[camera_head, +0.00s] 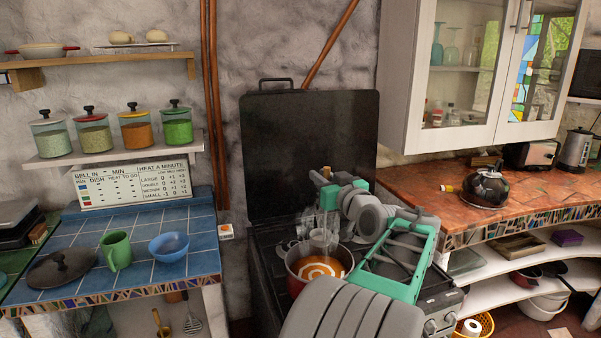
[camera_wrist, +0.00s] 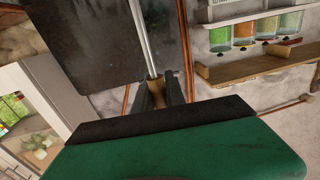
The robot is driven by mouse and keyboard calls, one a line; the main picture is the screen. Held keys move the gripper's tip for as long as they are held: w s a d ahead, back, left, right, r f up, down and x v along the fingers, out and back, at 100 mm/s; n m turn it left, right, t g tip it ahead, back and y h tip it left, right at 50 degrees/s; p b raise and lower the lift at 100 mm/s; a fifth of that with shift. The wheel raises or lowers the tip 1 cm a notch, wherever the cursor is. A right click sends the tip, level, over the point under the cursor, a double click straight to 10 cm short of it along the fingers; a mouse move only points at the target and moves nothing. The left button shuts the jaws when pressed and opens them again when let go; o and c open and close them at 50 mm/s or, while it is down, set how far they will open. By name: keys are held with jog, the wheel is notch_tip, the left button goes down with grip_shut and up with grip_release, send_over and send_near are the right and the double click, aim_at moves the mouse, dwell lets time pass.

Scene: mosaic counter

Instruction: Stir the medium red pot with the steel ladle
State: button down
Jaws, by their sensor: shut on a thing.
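The medium red pot (camera_head: 297,286) stands on the stove, holding orange soup with a pale swirl. My gripper (camera_head: 328,180) is above the pot's far side. In the wrist view my gripper (camera_wrist: 159,92) is shut on the slim steel ladle handle (camera_wrist: 142,38), which runs up from between the dark fingers. In the head view, a pale, shiny upright shape above the pot seems to be part of the ladle. I cannot clearly see the ladle's bowl or whether it touches the soup. My arm covers the pot's right side.
The stove's raised black lid (camera_head: 300,150) stands close behind my gripper. A kettle (camera_head: 486,188) stands on the right counter (camera_head: 425,190).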

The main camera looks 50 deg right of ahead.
jog(key=b, duration=0.4)
send_over(325, 231)
jog(key=x, duration=0.3)
notch_tip(325, 231, down, 7)
notch_tip(325, 231, down, 8)
jog(key=b, duration=0.8)
jog(key=shift+w+r, duration=0.1)
jog(key=shift+r, duration=0.1)
